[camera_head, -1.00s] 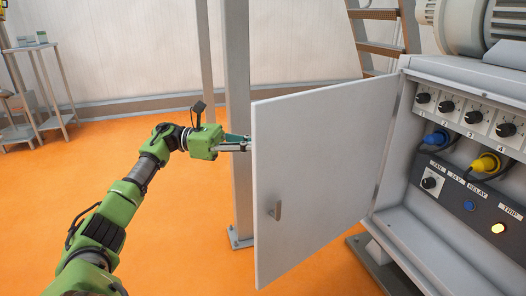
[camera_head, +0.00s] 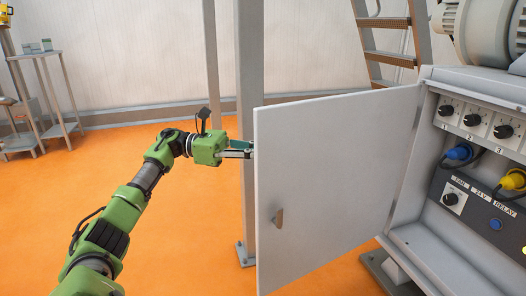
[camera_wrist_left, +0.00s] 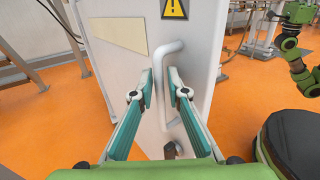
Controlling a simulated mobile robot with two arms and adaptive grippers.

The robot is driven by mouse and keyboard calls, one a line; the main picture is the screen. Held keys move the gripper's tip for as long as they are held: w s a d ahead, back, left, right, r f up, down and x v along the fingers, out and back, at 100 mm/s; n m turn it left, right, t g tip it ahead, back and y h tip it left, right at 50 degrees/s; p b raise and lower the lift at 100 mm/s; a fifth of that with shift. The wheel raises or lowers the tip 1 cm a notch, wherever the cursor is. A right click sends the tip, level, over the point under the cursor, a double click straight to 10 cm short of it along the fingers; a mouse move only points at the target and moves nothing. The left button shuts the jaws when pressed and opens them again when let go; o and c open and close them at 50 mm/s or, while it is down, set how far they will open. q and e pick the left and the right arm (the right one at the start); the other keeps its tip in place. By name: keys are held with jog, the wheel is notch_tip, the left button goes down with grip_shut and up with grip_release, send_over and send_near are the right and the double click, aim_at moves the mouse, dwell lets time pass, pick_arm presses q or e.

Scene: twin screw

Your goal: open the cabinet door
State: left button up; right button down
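The cabinet door (camera_head: 335,170) stands swung wide open from the grey cabinet (camera_head: 470,82), with its inner face and a small latch piece (camera_head: 278,217) toward me in the head view. My left gripper (camera_head: 248,149) is at the door's free edge, its tips partly hidden behind the panel. In the left wrist view, the door's outer face (camera_wrist_left: 205,60) carries a pale bent handle (camera_wrist_left: 160,95). My left gripper's teal fingers (camera_wrist_left: 160,88) are apart, one on either side of the handle bar, with visible gaps. My right gripper is not seen; only part of a green arm shows.
A grey post (camera_head: 249,60) stands just behind the door's free edge. A ladder (camera_head: 395,40) is behind the cabinet. Knobs and blue and yellow plugs (camera_head: 460,152) fill the cabinet front. The orange floor at left is clear up to a small metal table (camera_head: 45,95).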

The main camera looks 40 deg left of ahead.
pick_arm(q)
jog(key=shift+r, duration=0.1)
jog(key=v, duration=1.2)
jog(key=shift+a, duration=0.1)
dwell(0.4)
